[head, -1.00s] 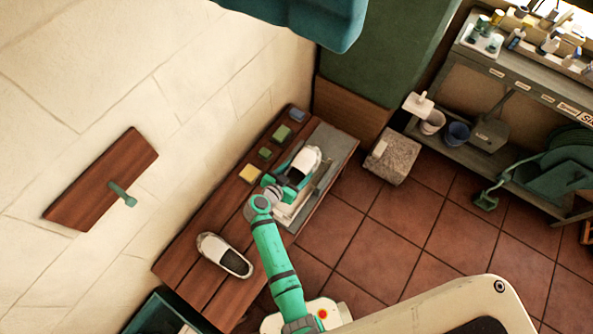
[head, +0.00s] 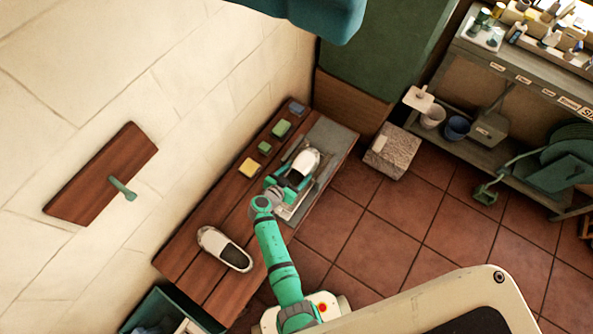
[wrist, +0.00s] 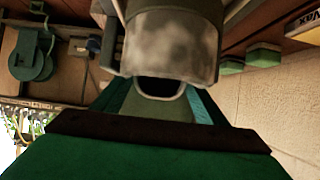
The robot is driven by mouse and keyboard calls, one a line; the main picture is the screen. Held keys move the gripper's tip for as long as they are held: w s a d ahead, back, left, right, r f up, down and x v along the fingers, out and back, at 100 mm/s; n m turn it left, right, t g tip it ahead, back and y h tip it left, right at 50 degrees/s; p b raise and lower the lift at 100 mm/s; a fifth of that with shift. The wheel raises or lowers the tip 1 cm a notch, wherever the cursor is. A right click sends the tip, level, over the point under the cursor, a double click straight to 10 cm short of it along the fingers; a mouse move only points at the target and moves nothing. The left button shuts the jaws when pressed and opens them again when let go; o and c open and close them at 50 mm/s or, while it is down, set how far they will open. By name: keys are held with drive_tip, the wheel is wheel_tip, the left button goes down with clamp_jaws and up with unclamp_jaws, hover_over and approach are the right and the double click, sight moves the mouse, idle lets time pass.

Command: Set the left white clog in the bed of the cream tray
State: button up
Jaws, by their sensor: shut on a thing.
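One white clog (head: 305,161) with a dark opening is in my gripper (head: 290,183), over the cream tray (head: 291,211). Whether the clog touches the tray bed is hard to tell. My gripper is shut on it; in the wrist view the clog (wrist: 170,45) shows close up as a pale, blotched shape between the fingers. A second white clog (head: 224,249) with a dark inside lies on the wooden bench (head: 190,262), nearer to me and left of my arm. My gripper and arm hide part of the tray.
Several small blocks, among them a yellow one (head: 249,168) and a green one (head: 281,129), line the bench along the wall. A stone block (head: 392,152) stands on the tiled floor.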

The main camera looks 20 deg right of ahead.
sight(297, 176)
drive_tip(key=shift+f, duration=1.7)
drive_tip(key=o, duration=1.3)
drive_tip(key=shift+c, duration=0.2)
drive_tip(key=v, duration=1)
drive_tip(key=shift+s+a+r, duration=0.15)
drive_tip(key=shift+s+a, duration=0.05)
drive_tip(key=shift+a, duration=0.15)
